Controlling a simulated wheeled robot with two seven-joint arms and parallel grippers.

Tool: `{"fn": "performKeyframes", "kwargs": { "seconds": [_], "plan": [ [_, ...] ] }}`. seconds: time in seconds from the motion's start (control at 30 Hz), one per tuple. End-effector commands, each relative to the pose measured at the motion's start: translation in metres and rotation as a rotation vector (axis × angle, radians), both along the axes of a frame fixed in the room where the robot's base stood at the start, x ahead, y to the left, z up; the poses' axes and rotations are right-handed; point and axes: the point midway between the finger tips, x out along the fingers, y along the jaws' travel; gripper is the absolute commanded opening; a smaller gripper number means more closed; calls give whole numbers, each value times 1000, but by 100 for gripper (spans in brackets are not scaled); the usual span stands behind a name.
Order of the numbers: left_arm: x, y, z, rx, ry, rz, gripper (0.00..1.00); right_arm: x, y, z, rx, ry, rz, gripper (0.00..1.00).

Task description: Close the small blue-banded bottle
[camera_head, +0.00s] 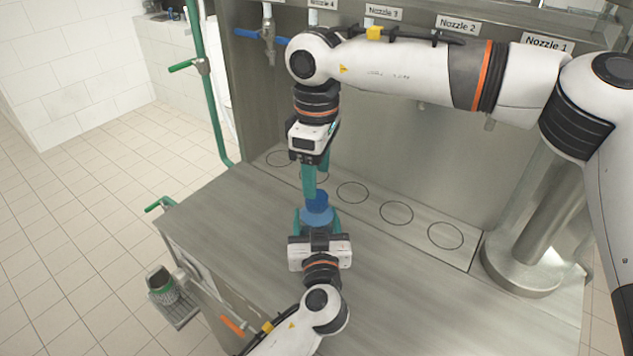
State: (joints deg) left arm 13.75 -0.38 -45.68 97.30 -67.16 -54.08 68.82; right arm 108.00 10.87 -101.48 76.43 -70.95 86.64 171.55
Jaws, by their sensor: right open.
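The small blue-banded bottle (317,217) stands upright on the grey worktop near the middle. A darker blue cap (318,198) shows at its top; I cannot tell whether it is screwed tight. My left gripper (318,222) comes from the front, with its teal fingers on both sides of the bottle, shut on it. The gripper body hides the lower front of the bottle. My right gripper (314,182) points down from above, open, with its fingertips just above or beside the cap. I cannot tell whether they touch it.
Several nozzles with labels line the back panel, above a row of circles marked on a raised strip (461,257). A metal column (540,220) stands at the right. A green pipe (210,95) rises behind the left edge. The worktop's left part is clear.

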Motion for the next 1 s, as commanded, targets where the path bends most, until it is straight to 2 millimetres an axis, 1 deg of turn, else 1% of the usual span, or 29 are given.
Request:
{"fn": "performKeyframes", "kwargs": {
  "seconds": [0.07,0.23,0.27,0.33,0.47,0.57,0.67,1.0],
  "plan": [
    [0,0,1,0,-2,0,0,0,0,3,-1,0,0,58],
    [0,0,1,0,-2,0,0,0,0,3,-1,0,1,58],
    [0,0,1,0,-2,0,0,0,0,3,-1,0,1,56],
    [0,0,1,0,-2,0,0,0,0,3,-1,0,8,56],
    [0,0,1,0,-2,0,0,0,0,4,-1,1,92,56],
    [0,0,1,0,-2,0,0,0,1,4,0,1,241,56],
    [0,0,1,0,-2,0,0,0,1,6,0,0,449,56],
    [0,0,1,0,-3,0,0,-1,2,12,-1,0,1233,56]
  ]
}}
